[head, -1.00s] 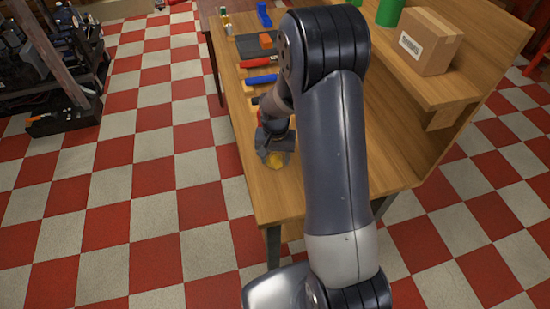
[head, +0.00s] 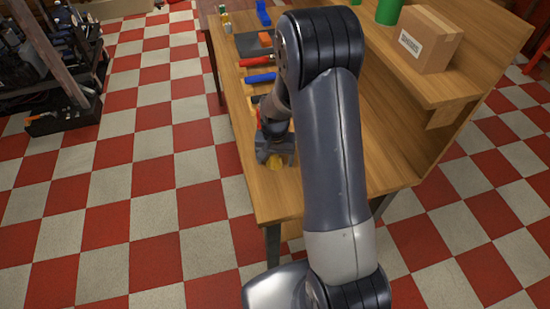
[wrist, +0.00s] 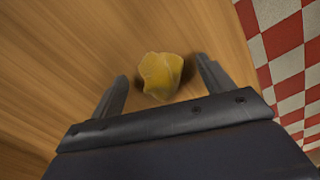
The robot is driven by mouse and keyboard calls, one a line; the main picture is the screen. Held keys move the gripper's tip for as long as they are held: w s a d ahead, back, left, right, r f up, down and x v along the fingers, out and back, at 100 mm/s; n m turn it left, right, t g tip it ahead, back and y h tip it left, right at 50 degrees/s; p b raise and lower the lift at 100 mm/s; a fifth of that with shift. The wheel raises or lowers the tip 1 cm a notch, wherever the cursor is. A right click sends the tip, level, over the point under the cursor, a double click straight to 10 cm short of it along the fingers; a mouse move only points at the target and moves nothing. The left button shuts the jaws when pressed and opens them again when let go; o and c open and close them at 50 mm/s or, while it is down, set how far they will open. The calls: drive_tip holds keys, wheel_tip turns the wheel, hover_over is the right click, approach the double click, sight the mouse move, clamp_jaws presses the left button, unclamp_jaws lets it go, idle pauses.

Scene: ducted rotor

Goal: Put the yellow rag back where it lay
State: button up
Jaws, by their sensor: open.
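The yellow rag (wrist: 161,75) is a crumpled lump on the wooden workbench top (wrist: 60,60). In the wrist view it lies between and slightly beyond the two fingertips, with a gap on both sides. My gripper (wrist: 160,82) is open and does not visibly touch the rag. In the head view my gripper (head: 275,158) is low over the near end of the bench, and the rag (head: 275,162) shows only partly behind its fingers.
Tools with red (head: 256,60) and blue (head: 262,78) handles lie farther along the bench. A cardboard box (head: 430,40) and a green cylinder (head: 389,10) stand on the raised shelf at right. The bench edge and checkered floor are close to the gripper.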

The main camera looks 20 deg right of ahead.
sight(275, 156)
wheel_tip(275, 156, up, 12)
drive_tip(key=b, duration=0.1)
drive_tip(key=shift+r, duration=0.15)
idle(0.3)
wheel_tip(275, 156, down, 12)
drive_tip(key=shift+r+p, duration=0.15)
drive_tip(key=shift+p, duration=0.55)
drive_tip(key=shift+r, duration=0.55)
